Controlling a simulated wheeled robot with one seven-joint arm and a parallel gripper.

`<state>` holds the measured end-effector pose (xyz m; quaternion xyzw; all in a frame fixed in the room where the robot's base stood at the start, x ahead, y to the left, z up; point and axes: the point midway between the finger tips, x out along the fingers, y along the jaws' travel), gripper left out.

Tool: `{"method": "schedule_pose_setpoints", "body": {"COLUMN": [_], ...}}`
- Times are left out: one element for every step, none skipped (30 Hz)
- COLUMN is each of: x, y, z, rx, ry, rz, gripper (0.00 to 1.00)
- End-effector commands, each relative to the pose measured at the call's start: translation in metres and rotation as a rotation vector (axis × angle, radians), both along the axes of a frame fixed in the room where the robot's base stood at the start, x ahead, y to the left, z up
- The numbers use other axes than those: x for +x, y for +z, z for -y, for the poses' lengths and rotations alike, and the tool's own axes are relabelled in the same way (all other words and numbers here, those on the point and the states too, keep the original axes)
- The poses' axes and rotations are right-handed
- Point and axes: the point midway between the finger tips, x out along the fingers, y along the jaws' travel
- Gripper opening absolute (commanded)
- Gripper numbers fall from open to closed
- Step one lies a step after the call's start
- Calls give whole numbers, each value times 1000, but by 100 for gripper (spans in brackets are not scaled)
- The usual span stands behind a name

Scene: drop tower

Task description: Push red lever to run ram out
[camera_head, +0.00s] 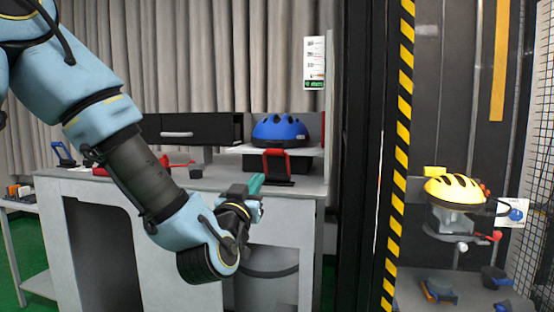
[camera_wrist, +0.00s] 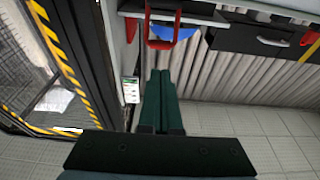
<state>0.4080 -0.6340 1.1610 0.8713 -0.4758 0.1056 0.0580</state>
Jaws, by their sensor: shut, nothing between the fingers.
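A red U-shaped lever (camera_head: 278,153) stands upright on a black base at the bench's front right, before the blue helmet. It also shows at the top of the wrist view (camera_wrist: 158,44). My gripper (camera_head: 256,182) is shut and empty, its teal fingers beside the lever's base in the head view, apparently apart from it. In the wrist view the closed fingers (camera_wrist: 160,74) point toward the red lever, with a gap between. A smaller red-knobbed lever (camera_head: 496,236) is on the drop tower below the yellow helmet. I cannot make out a ram.
The blue helmet (camera_head: 280,129) sits on a pale plate behind the lever. The grey bench (camera_head: 305,189) has a black drawer unit (camera_head: 175,130) at its back. A yellow-black striped post (camera_head: 405,100) borders the tower, where the yellow helmet (camera_head: 455,189) is mounted.

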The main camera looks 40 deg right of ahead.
Motion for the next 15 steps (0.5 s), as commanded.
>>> {"method": "schedule_pose_setpoints", "body": {"x": [0,0,0,1,1,2,4,5,8,10,13,17,20,23,27], "y": [0,0,0,0,1,2,3,4,5,7,8,10,12,14,16], "z": [0,0,0,1,1,3,5,7,11,15,19,25,29,35,42], "rx": [0,0,0,0,0,0,-1,-1,-1,-1,-1,0,-2,-2,0], "ry": [0,0,0,0,0,1,1,1,0,0,0,1,1,1,0], "rz": [0,0,0,0,0,0,-1,-1,-3,-3,-3,-4,-4,-4,-4], "gripper": [0,0,0,0,0,0,0,0,0,0,0,0,0,0,0]}}
